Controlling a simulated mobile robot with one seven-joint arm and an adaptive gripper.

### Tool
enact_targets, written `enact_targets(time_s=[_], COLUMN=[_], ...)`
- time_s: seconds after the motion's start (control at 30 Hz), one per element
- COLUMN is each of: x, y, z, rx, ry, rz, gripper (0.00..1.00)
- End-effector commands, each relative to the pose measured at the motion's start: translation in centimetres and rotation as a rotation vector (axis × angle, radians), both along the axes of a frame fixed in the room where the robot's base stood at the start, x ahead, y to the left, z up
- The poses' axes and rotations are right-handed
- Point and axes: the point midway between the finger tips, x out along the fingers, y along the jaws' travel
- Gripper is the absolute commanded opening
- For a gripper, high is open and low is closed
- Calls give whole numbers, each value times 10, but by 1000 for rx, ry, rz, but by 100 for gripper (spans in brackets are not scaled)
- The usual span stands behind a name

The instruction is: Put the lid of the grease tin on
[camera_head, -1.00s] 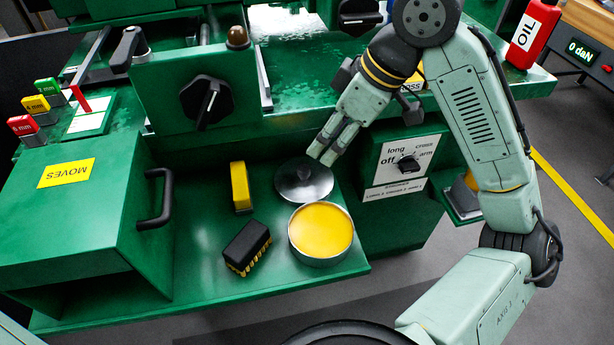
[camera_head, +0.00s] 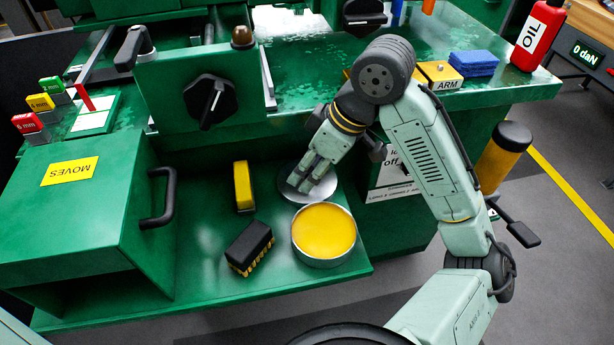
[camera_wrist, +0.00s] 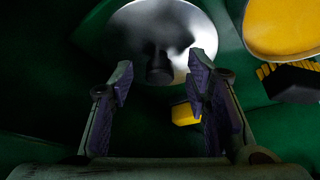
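The grease tin (camera_head: 324,234) stands open on the green shelf, full of yellow grease. Part of it shows at the upper right of the wrist view (camera_wrist: 284,26). The round metal lid (camera_head: 320,190) lies flat on the shelf just behind the tin. In the wrist view the lid (camera_wrist: 190,22) has a dark knob at its middle. My gripper (camera_head: 298,186) is over the lid, pointing down, and hides part of it. In the wrist view my gripper (camera_wrist: 160,85) has its two fingers apart, with the knob in line with the gap between them. Nothing is held.
A yellow block (camera_head: 243,186) and a black brush with yellow bristles (camera_head: 249,246) lie on the shelf left of the tin. The green box marked MOVES (camera_head: 90,205) with a black handle stands at the left. The shelf's front edge is close below the tin.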

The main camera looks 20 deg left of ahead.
Motion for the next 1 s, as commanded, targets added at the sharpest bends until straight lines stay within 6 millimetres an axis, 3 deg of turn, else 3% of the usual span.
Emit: enact_targets(time_s=[0.63, 1.0], x=[0, 0], y=[0, -1], z=[0, 1], rx=[0, 0], ry=[0, -1], rz=[0, 0], gripper=[0, 0])
